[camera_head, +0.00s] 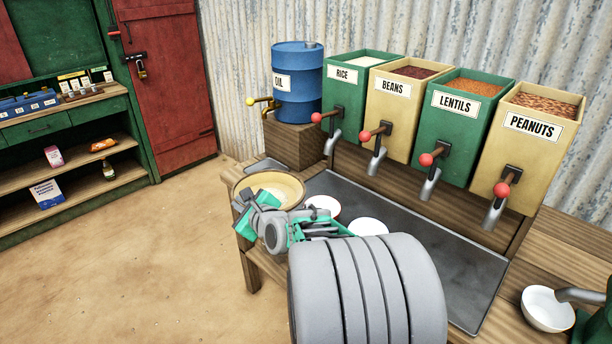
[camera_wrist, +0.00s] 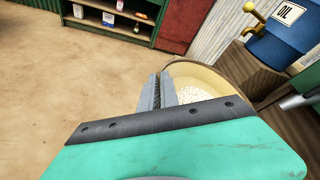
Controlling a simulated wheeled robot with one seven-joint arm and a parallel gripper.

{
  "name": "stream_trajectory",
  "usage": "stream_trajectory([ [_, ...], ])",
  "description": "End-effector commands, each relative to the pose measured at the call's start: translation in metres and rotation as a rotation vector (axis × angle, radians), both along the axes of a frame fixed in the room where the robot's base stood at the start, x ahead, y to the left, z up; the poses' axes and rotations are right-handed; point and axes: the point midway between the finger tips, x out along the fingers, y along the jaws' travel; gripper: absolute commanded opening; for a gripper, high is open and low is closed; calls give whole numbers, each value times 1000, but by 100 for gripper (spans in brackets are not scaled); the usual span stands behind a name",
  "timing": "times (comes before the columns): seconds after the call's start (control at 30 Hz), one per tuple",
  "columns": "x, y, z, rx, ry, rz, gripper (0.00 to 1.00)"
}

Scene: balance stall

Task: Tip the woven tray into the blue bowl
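The woven tray (camera_head: 290,184) is a round, tan, shallow tray at the left end of the stall table, with white grains in it. It looks about level. It also shows in the wrist view (camera_wrist: 232,79), right of the fingers. My gripper (camera_head: 262,198) is at the tray's near-left rim. In the wrist view its fingers (camera_wrist: 157,91) are close together, with a narrow dark gap. I cannot tell whether the rim is between them. No blue bowl can be made out; my arm covers part of the table.
Two white bowls (camera_head: 322,205) (camera_head: 367,227) sit on the dark counter mat (camera_head: 455,258), partly behind my arm. Another white bowl (camera_head: 548,309) is at right. A blue oil drum (camera_head: 297,95) and several labelled bins with spouts stand behind. Open floor lies left.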

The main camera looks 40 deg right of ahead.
Motion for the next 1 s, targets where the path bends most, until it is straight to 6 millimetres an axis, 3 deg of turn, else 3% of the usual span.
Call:
stream_trajectory([
  [0.03, 3, -31, 17, 5, 13, -70, 0],
  [0.2, -12, -127, -5, -2, 15, -301, 0],
  [0.33, -35, -170, -27, -6, 11, -418, 0],
  [0.43, -48, -186, -40, -9, 9, -465, 0],
  [0.6, -54, -193, -50, -9, -2, -484, 0],
  [1.0, -58, -193, -48, 16, -68, -482, 0],
])
